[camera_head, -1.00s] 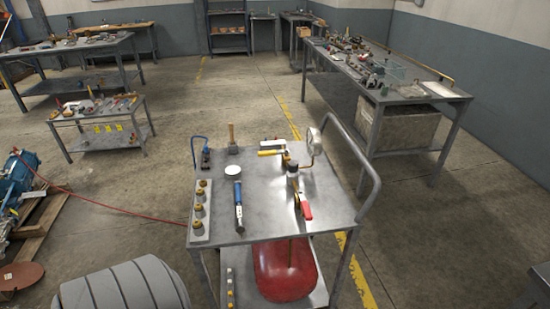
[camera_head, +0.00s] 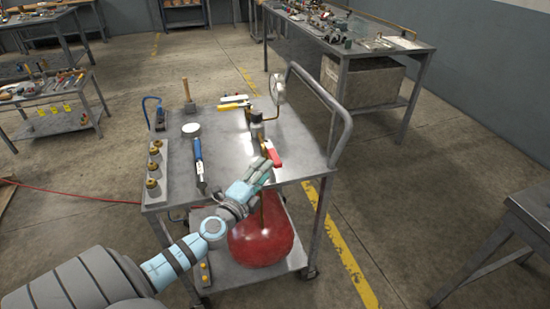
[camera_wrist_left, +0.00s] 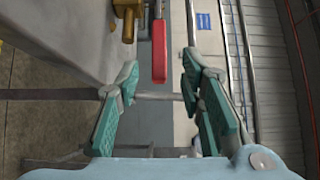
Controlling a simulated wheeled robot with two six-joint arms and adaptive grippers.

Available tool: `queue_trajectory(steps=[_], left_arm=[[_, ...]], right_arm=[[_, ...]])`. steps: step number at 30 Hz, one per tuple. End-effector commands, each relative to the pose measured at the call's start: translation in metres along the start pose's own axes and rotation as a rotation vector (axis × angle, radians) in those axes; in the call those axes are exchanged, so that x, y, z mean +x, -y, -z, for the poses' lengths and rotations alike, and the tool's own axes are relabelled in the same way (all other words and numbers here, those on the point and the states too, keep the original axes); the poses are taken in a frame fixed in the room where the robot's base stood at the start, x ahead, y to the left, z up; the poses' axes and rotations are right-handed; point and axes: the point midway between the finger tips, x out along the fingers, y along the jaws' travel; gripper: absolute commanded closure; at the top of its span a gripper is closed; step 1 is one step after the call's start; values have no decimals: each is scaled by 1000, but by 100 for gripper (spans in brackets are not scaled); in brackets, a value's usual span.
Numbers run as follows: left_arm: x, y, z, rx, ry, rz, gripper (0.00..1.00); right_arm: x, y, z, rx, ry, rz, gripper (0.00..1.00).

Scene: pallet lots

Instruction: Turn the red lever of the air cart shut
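The red lever (camera_head: 272,154) sits on a valve (camera_head: 257,128) on the top of the air cart (camera_head: 225,138), near its front right part. Whether a finger touches the lever I cannot tell. My right gripper is not in view.
A blue-handled tool (camera_head: 199,160), a row of brass fittings on a strip (camera_head: 153,175), a mallet (camera_head: 188,95) and a gauge (camera_head: 277,88) are on the cart. A red tank (camera_head: 262,240) is on the lower shelf. A bent handle rail (camera_head: 335,100) rises at the right.

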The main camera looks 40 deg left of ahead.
Motion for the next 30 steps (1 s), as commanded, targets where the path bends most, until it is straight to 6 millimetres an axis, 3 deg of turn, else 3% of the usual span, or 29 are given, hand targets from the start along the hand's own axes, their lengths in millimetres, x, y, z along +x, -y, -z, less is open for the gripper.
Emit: queue_trajectory(steps=[3,9,19,20,26,30], left_arm=[[31,1,0,-4,2,1,65],[64,-1,0,-3,1,0,65],[72,-1,1,-2,-1,-3,65],[72,-1,1,-2,-1,-3,67],[72,-1,1,-2,-1,-3,99],[72,-1,1,-2,-1,-3,100]], right_arm=[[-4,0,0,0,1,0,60],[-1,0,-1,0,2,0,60],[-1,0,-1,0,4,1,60],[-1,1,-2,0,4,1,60],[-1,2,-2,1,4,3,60],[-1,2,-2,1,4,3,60]])
